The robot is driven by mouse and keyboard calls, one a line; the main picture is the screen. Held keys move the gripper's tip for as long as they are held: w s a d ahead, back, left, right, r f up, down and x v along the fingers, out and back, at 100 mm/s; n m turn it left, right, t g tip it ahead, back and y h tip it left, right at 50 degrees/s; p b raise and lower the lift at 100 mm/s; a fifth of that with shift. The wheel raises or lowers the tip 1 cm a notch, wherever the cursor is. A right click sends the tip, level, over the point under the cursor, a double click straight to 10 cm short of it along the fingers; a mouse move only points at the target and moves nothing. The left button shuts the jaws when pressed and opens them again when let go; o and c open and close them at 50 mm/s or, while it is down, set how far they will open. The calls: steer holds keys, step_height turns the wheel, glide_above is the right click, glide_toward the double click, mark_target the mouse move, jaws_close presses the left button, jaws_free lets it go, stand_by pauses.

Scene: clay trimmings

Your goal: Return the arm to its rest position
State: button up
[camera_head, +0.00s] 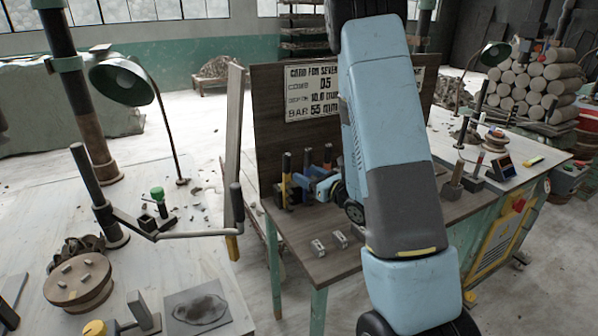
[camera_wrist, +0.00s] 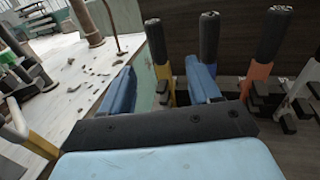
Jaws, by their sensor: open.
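My gripper (camera_head: 322,188) is at the end of my light blue and dark grey arm, low over the dark bench beside its back board. In the wrist view its two blue fingers (camera_wrist: 162,90) stand apart, so it is open. A yellow tool with a black handle (camera_wrist: 157,42) shows between the fingers in that picture; I see no grip on it. Another black handle (camera_wrist: 208,38) rises behind the right finger, and an orange tool (camera_wrist: 263,60) stands farther right. My arm hides part of the bench and board.
The dark bench (camera_head: 305,232) bears two small metal pieces (camera_head: 328,243). A back board (camera_head: 268,110) with a sign (camera_head: 310,92) stands behind the gripper. At left, a pale table (camera_head: 150,260) holds a lamp (camera_head: 122,84) and a round wooden disc (camera_head: 78,280). Logs (camera_head: 540,85) are stacked at right.

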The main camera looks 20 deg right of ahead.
steer(key=shift+s+d, duration=0.3)
steer(key=shift+s, duration=0.35)
steer(key=s+a+r+n+g+y, duration=0.6)
steer(key=s+a+r+n+g, duration=0.7)
steer(key=s+a+n, duration=0.3)
steer(key=s+d+r+n+g+h, duration=0.1)
steer(key=s+d+n+h, duration=0.15)
steer(key=s+n, duration=0.25)
steer(key=s+d+n+g+h, duration=0.1)
steer(key=s+d+n+h, duration=0.1)
steer(key=s+n+h, duration=0.25)
steer(key=s+d+r+n+t+h, duration=0.3)
steer(key=d+r+n+t+h, duration=0.1)
steer(key=d, duration=0.5)
step_height(320, 180, up, 3)
steer(key=n+h, duration=0.1)
steer(key=h, duration=0.1)
steer(key=shift+s+f+t+h, duration=0.2)
steer(key=shift+s+t+h, duration=0.1)
steer(key=shift+h, duration=0.1)
